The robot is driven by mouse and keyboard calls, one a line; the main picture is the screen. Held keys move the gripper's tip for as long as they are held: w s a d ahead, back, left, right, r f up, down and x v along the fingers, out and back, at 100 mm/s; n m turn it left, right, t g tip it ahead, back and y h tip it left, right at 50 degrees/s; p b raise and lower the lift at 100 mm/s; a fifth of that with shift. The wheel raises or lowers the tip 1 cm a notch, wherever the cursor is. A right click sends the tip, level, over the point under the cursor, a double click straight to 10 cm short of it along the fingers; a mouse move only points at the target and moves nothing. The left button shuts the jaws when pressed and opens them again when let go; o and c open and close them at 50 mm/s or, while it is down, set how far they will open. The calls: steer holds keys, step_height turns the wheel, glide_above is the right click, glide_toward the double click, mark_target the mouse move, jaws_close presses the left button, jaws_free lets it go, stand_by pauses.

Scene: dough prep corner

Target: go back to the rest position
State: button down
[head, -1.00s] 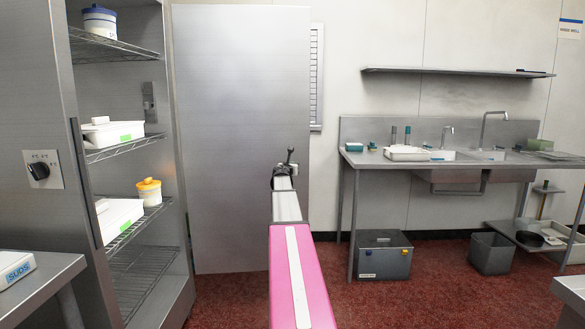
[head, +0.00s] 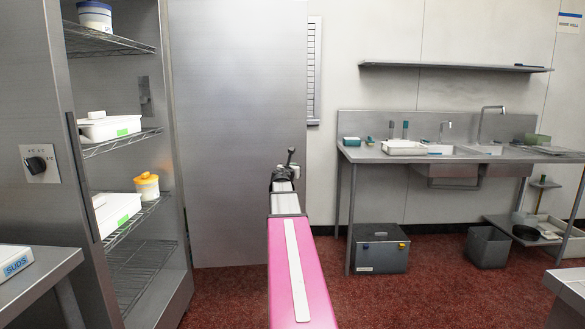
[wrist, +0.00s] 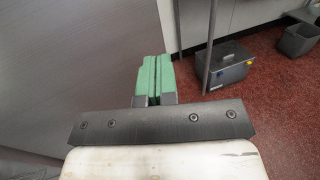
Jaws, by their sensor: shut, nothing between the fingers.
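My gripper shows in the wrist view with two green fingers (wrist: 154,78) pressed together, shut and empty. It is in the air, with the grey cabinet door to its left and red floor to its right. In the head view my pink and grey arm reaches straight ahead from the bottom middle, and its far end overlaps the grey door. The fingers cannot be made out in the head view.
The open cabinet door (head: 235,130) stands close ahead. A steel sink table (head: 375,157) stands right, with a grey box (head: 381,249) and a bin (head: 487,247) below. Red floor is clear between.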

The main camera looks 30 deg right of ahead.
stand_by(0.4)
steer(key=s+a+f+m+g+y, duration=0.35)
steer(key=a+f+m, duration=0.45)
steer(key=a+f, duration=0.4)
steer(key=s+a+f+m+g+y, duration=0.2)
steer(key=s+a+f+m, duration=0.4)
steer(key=a+f, duration=0.55)
steer(key=s+a+f+m+g+y, duration=0.3)
steer(key=s+a+f+m, duration=0.3)
steer(key=a, duration=0.5)
steer(key=s+a+f+m+g+y, duration=0.3)
steer(key=s+a+f+m+y, duration=0.2)
steer(key=s+a+f, duration=0.5)
steer(key=shift+s+a+f+m, duration=0.25)
steer(key=shift+s+a+m, duration=0.15)
steer(key=shift+a+m, duration=0.4)
